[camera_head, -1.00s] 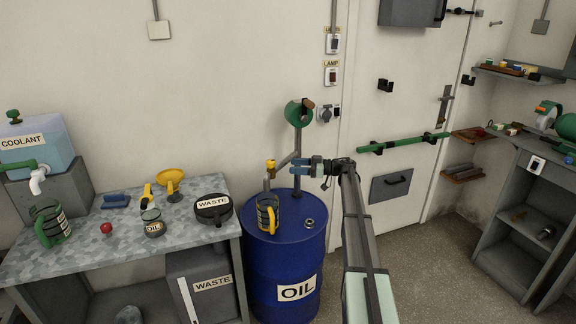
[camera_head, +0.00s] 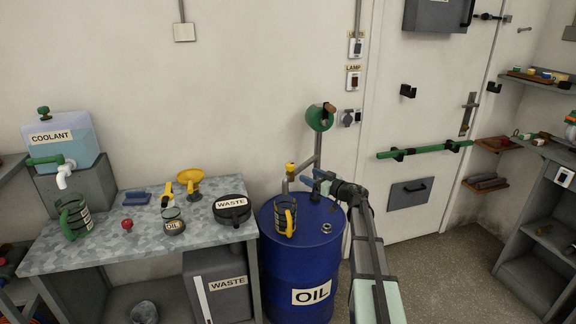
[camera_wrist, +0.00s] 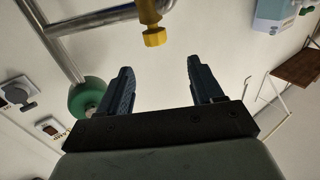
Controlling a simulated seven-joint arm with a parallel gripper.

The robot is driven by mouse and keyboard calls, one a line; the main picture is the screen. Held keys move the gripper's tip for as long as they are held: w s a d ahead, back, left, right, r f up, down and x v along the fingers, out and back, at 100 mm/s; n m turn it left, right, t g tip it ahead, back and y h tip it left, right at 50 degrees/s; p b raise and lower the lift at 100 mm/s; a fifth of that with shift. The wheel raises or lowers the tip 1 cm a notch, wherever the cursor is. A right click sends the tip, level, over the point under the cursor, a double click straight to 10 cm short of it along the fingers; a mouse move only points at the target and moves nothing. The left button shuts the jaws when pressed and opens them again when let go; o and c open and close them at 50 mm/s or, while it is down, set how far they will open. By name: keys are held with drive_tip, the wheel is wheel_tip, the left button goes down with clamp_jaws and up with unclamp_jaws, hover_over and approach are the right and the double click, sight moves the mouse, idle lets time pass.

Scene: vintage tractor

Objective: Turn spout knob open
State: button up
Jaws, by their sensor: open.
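The yellow spout knob (camera_head: 291,167) sits at the top of the thin grey spout pipe above the blue oil drum (camera_head: 292,275). In the wrist view the yellow knob (camera_wrist: 154,38) is just beyond my fingertips, roughly in line with the gap between them. My gripper (camera_head: 308,180) is to the right of the knob and slightly lower in the head view, and does not appear to touch it. In the wrist view my gripper (camera_wrist: 160,66) has its two dark blue fingers apart with nothing between them. A jug with a yellow handle (camera_head: 285,215) stands on the drum below the spout.
A green-wheeled crank (camera_head: 320,117) stands on a pipe behind my gripper. A small ring (camera_head: 326,228) lies on the drum. The workbench (camera_head: 100,250) at left holds a coolant tank (camera_head: 66,140), an oil can (camera_head: 173,222), a yellow funnel (camera_head: 190,181) and a waste pan (camera_head: 232,210).

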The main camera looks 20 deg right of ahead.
sight(288, 164)
drive_tip(key=shift+h, duration=0.3)
drive_tip(key=x, duration=1.3)
drive_tip(key=shift+w+r, duration=0.1)
drive_tip(key=shift+w, duration=0.4)
drive_tip(key=shift+c, duration=0.3)
drive_tip(key=c, duration=0.9)
